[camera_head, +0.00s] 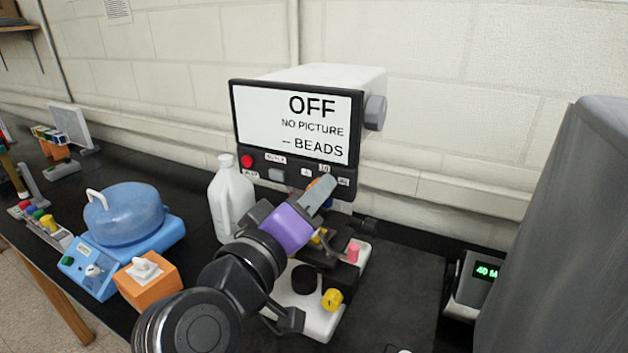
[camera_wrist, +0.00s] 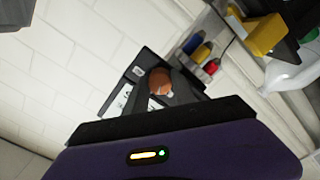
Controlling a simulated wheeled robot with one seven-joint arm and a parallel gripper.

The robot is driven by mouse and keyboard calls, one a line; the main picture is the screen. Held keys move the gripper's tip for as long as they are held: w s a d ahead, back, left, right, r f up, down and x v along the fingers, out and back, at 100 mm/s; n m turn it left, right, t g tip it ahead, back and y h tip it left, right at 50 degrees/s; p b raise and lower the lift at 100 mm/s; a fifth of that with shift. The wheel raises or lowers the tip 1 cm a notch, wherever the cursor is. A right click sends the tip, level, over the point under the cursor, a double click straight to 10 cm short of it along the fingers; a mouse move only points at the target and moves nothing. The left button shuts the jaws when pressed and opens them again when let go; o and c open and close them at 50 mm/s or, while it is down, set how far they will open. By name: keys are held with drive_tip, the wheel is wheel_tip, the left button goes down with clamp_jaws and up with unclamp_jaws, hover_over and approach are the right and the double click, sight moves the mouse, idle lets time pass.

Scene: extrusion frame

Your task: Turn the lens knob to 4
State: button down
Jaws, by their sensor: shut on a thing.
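The lens knob is orange-brown and round. It shows between my fingertips in the wrist view (camera_wrist: 158,82), and a sliver of it shows in the head view (camera_head: 313,183). It sits on the dark panel below the screen (camera_head: 292,121), with small white labels around it; one above it seems to read 10. My gripper (camera_head: 324,188) reaches up to the panel from below and is shut on the knob. The fingers hide most of the knob in the head view, and I cannot tell which mark it points to. The screen reads "OFF", "NO PICTURE", "-- BEADS".
A red button (camera_head: 247,161) is left on the same panel, and a grey side knob (camera_head: 375,112) is on the housing. A white jug (camera_head: 230,197) stands close left of my arm. The microscope base (camera_head: 322,320) is below it. Dark bench top at right of the base is clear.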

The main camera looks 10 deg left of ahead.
drive_tip(key=n+p, duration=0.1)
drive_tip(key=n, duration=0.4)
drive_tip(key=shift+a+n, duration=0.1)
drive_tip(key=shift+n, duration=0.2)
idle(0.4)
drive_tip(key=c, duration=1.1)
unclamp_jaws()
drive_tip(key=shift+o, duration=0.2)
drive_tip(key=b+v, duration=0.2)
drive_tip(key=v, duration=0.5)
drive_tip(key=shift+s, duration=0.4)
drive_tip(key=shift+a, duration=0.1)
